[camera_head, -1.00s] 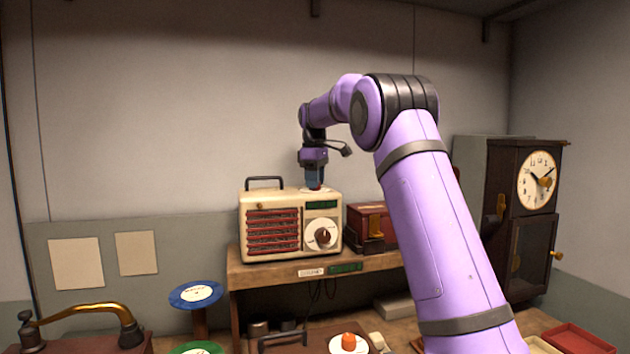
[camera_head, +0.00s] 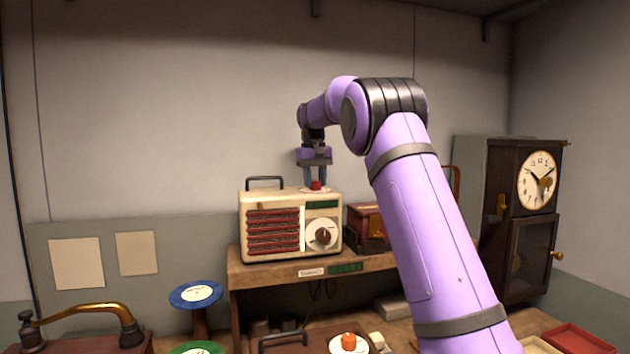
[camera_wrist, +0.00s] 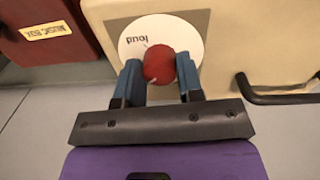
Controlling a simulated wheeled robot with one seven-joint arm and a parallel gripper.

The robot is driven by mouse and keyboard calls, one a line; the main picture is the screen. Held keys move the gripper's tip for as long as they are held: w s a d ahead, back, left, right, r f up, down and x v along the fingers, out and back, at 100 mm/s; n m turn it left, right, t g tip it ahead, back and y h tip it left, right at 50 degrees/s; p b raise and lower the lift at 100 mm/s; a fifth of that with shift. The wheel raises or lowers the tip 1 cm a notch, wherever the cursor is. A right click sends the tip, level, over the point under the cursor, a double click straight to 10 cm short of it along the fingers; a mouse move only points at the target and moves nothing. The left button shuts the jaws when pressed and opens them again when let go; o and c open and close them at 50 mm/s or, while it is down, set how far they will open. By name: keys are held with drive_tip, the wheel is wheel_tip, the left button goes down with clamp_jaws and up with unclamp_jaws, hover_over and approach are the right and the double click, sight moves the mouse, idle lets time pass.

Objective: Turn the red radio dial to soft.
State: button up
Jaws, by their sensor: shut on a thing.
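The cream radio (camera_head: 272,226) stands on a wooden shelf, with red grille slats and a brown front knob. The red dial (camera_head: 316,185) is on top of the radio, at its right end. In the wrist view the red dial (camera_wrist: 159,64) sits on a white disc (camera_wrist: 135,45) that reads "loud"; a pale mark shows on the dial's lower edge. My gripper (camera_head: 316,181) points down from above. In the wrist view my gripper's blue fingers (camera_wrist: 160,78) are on both sides of the dial, shut on it. The word "soft" is not visible.
A dark carrying handle (camera_head: 264,181) rises from the radio's left top and also shows in the wrist view (camera_wrist: 280,95). A red box (camera_head: 368,225) stands just right of the radio. A clock (camera_head: 525,210) stands farther right.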

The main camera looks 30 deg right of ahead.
drive_tip(key=shift+m, duration=1.5)
drive_tip(key=o, duration=0.9)
drive_tip(key=shift+r, duration=0.1)
drive_tip(key=r, duration=1)
drive_tip(key=shift+w+a+r, duration=0.2)
drive_tip(key=shift+a+r, duration=0.05)
drive_tip(key=shift+r, duration=0.05)
